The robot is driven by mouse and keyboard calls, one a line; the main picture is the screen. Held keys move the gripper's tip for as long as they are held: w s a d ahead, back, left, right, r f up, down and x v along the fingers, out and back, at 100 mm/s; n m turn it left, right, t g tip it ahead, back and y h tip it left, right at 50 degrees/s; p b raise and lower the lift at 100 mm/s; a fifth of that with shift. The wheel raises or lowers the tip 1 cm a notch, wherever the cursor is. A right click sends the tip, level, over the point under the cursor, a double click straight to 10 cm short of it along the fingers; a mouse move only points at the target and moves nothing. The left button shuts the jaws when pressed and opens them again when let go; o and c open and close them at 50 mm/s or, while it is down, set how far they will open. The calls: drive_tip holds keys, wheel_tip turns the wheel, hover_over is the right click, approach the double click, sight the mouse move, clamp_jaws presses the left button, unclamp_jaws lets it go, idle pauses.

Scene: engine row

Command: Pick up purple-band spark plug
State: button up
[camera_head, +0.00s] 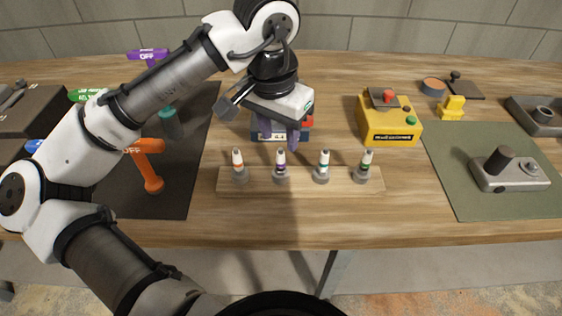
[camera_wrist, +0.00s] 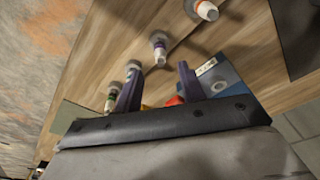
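The purple-band spark plug (camera_head: 281,167) stands upright in a wooden rack (camera_head: 300,188), second from the left of the row. My gripper (camera_head: 280,142) is above and slightly behind it, pointing down, with its two purple fingers apart and nothing between them. In the wrist view the purple-band plug (camera_wrist: 159,48) shows just beyond the gap between the open fingertips (camera_wrist: 160,70), not clasped. An orange-band plug (camera_head: 238,166) stands to its left. A teal-band plug (camera_head: 322,167) and a green-band plug (camera_head: 365,165) stand to its right.
A blue box (camera_head: 291,135) with a label sits behind the rack, partly hidden by my gripper. A yellow box (camera_head: 390,122) with buttons stands behind right. An orange-handled lever (camera_head: 150,170) is on the dark mat at left. A metal part (camera_head: 508,172) rests on the green mat.

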sight(281, 150)
drive_tip(key=shift+w+d+f+p, duration=0.1)
drive_tip(key=shift+f+p, duration=0.1)
drive_tip(key=shift+f, duration=0.7)
drive_tip(key=shift+w+d+f+p, duration=0.1)
drive_tip(key=shift+w+f+p, duration=0.1)
drive_tip(key=shift+f, duration=0.75)
drive_tip(key=shift+w+f+p, duration=0.1)
drive_tip(key=shift+f+p, duration=0.1)
drive_tip(key=shift+f, duration=0.7)
drive_tip(key=shift+c, duration=0.3)
clamp_jaws()
